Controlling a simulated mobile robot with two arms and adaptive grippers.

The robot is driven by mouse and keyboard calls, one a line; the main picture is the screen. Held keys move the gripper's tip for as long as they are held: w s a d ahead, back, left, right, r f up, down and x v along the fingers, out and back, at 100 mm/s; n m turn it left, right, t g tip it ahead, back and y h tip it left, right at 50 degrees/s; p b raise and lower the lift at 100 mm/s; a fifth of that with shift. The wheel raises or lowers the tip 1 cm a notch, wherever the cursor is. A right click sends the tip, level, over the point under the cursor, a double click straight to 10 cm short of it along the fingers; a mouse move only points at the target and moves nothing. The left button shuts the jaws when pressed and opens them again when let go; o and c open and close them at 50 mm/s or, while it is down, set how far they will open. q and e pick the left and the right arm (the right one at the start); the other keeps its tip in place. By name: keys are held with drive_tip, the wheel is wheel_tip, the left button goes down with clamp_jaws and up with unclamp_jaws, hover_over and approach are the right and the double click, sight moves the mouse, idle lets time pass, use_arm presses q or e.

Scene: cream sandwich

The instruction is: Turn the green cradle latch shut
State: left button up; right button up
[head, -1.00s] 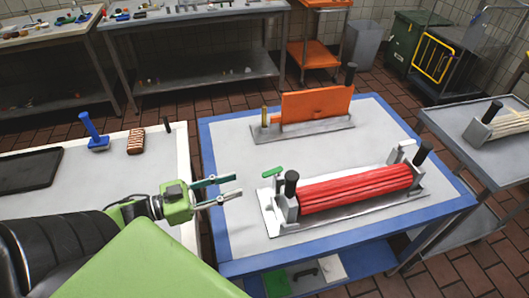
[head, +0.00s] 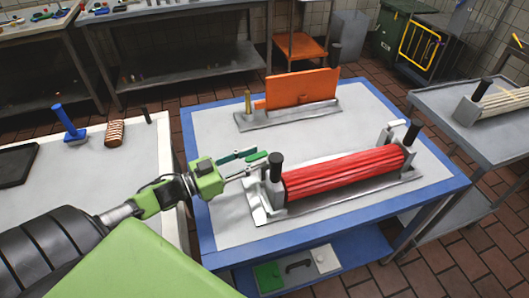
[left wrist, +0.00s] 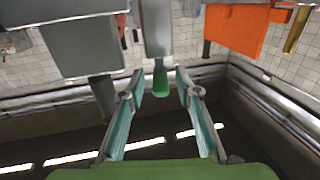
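The green latch (head: 257,157) sticks out to the left from the near-left end of the grey cradle (head: 258,208), at a black-topped post. The cradle holds a red ribbed bundle (head: 345,170). My left gripper (head: 258,159) is open, its two fingers on either side of the latch's green handle. In the left wrist view, the green handle (left wrist: 160,78) shows between the spread fingertips (left wrist: 160,82), with a gap on each side. I cannot tell contact. My right gripper is not in view.
An orange plate (head: 302,89) stands in a second grey holder behind the cradle on the blue-edged table (head: 225,262). A blue-handled tool (head: 68,124) and a ribbed brown block (head: 115,132) stand on the left table. The blue-edged table's middle is clear.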

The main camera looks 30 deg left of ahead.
sight(265, 152)
use_arm(q)
drive_tip(key=shift+x, duration=2)
clamp_jaws()
